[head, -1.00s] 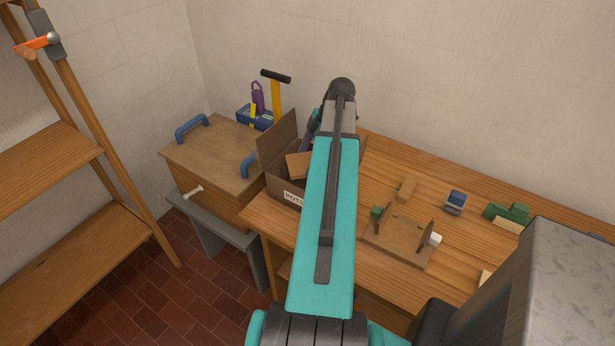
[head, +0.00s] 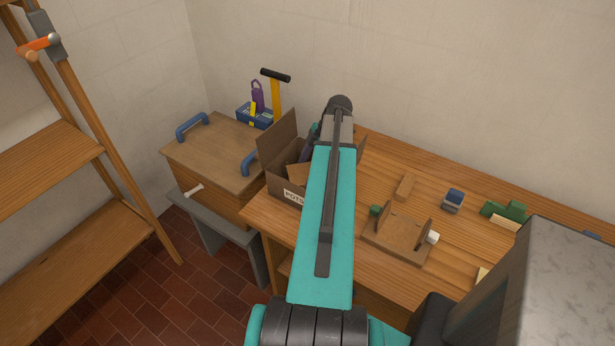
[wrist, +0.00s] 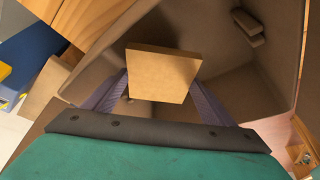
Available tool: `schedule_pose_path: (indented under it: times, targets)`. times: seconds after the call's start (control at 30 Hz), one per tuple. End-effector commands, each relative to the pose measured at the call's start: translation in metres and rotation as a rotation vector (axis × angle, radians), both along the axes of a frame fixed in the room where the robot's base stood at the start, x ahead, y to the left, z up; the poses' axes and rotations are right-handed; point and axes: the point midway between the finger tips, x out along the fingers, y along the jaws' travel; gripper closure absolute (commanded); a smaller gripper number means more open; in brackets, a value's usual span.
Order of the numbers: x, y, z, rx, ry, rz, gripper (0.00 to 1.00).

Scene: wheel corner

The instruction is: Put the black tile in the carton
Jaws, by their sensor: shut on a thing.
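The open brown carton (head: 274,183), with a "POTS" label, stands at the left end of the workbench, partly hidden by my arm. In the wrist view, the carton's inside (wrist: 210,30) fills much of the picture. My gripper (wrist: 158,84) is shut on a tan, square-faced block (wrist: 162,76), held between its purple fingers over or in the carton opening. The tan block also shows at the carton in the head view (head: 296,174). I cannot tell whether it touches the carton floor. I see no tile that is clearly black.
A wooden chest (head: 215,155) with blue handles stands left of the carton; a blue tool caddy (head: 254,117) is behind. Right of my arm are a wooden jig (head: 398,238), a blue-grey block (head: 453,200) and a green block (head: 504,210). A shelf rack (head: 60,160) stands far left.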

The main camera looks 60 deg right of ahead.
Motion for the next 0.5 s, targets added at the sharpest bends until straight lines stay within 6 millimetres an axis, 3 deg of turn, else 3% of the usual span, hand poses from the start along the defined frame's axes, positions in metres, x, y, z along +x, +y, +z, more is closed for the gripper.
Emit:
schedule_pose_path:
  times: [0.5]
  targets:
    - [0.000,0.001,-0.039,0.001,0.000,0.000,0.58]
